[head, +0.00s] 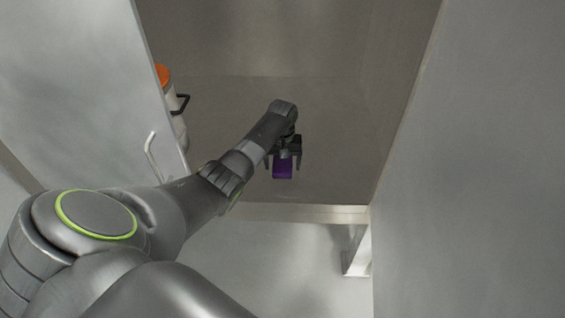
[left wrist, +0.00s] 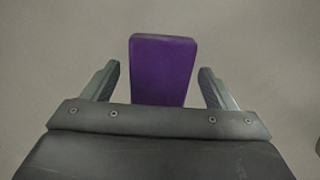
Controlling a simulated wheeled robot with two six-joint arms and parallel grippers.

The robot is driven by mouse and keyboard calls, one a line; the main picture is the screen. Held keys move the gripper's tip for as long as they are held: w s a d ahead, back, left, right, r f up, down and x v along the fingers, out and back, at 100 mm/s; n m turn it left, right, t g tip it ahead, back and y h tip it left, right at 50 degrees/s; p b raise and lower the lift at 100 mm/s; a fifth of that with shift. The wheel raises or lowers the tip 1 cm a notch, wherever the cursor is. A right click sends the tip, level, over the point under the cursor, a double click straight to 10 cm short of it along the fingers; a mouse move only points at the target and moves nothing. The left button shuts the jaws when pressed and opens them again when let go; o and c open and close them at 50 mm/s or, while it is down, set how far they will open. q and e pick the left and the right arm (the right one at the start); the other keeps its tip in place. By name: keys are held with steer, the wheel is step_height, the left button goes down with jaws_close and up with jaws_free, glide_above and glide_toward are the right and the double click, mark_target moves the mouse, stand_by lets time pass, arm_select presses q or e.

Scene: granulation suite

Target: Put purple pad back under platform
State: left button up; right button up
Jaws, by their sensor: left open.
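The purple pad (head: 283,168) is a small block on the grey surface inside a recess in the head view. In the left wrist view the purple pad (left wrist: 161,68) lies between the two fingers, with a gap on each side. My left gripper (head: 283,160) is open around the pad, one finger to either side; its fingers (left wrist: 160,85) do not touch it. The pad's near end is hidden behind the gripper body. I cannot make out the platform for certain. My right gripper is not in view.
A white container with an orange lid (head: 162,74) and a dark handle stands at left, partly behind a grey panel (head: 80,80) with a bar handle (head: 152,158). A tall grey panel (head: 480,160) bounds the right. The surface around the pad is clear.

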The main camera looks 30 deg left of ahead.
mark_target(283, 165)
arm_select(q)
step_height(283, 165, up, 12)
steer(key=p, duration=0.4)
steer(key=shift+r, duration=0.15)
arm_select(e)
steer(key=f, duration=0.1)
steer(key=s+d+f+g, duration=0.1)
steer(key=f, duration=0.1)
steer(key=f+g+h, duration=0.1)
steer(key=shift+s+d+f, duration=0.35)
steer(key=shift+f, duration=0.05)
arm_select(q)
steer(key=shift+s, duration=0.1)
